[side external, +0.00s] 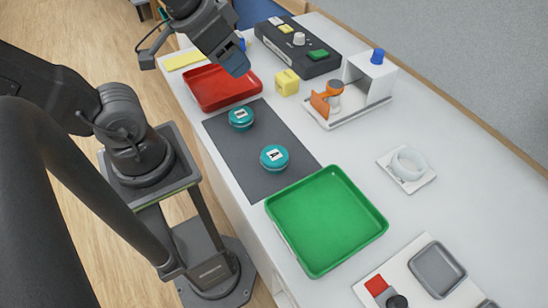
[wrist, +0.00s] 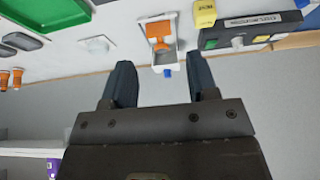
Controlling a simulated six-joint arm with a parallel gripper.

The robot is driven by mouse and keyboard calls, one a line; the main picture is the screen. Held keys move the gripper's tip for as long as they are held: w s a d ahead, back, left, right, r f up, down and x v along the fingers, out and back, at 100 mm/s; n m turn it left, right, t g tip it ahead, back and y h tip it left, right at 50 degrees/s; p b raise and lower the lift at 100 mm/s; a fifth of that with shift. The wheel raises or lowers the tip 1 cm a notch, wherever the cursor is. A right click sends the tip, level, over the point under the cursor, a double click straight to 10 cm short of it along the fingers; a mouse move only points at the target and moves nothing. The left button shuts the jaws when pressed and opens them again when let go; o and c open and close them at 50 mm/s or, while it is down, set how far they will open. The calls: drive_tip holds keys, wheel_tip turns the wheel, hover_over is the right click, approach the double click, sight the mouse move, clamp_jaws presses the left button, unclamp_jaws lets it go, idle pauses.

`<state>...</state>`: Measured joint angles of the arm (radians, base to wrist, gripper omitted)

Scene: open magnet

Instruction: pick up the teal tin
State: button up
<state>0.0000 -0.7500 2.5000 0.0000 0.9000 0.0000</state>
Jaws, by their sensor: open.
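Two round teal tins with white lid labels lie on a dark grey mat (side external: 225,142) in the side external view. The nearer teal tin (side external: 274,161) has a label that reads A. The farther teal tin (side external: 241,121) has a label too small to read for sure. Neither tin shows in the wrist view.
A red tray (side external: 193,94) and a green tray (side external: 380,236) flank the mat. A yellow block (side external: 286,83), a black control box (side external: 320,66) and a white fixture with an orange part (side external: 320,105) stand behind.

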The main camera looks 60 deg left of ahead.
drive_tip(key=o, duration=0.6)
drive_tip(key=m+g, duration=0.6)
drive_tip(key=m, duration=1.2)
hover_over(275, 155)
wheel_tip(275, 155, down, 6)
drive_tip(key=f, duration=0.8)
drive_tip(key=shift+w+a, duration=0.15)
drive_tip(key=shift+a, duration=0.05)
drive_tip(key=shift+s+d+f, duration=0.1)
drive_tip(key=shift+f, duration=1.2)
drive_tip(key=shift+s+d+f, duration=0.1)
drive_tip(key=shift+f, duration=1.2)
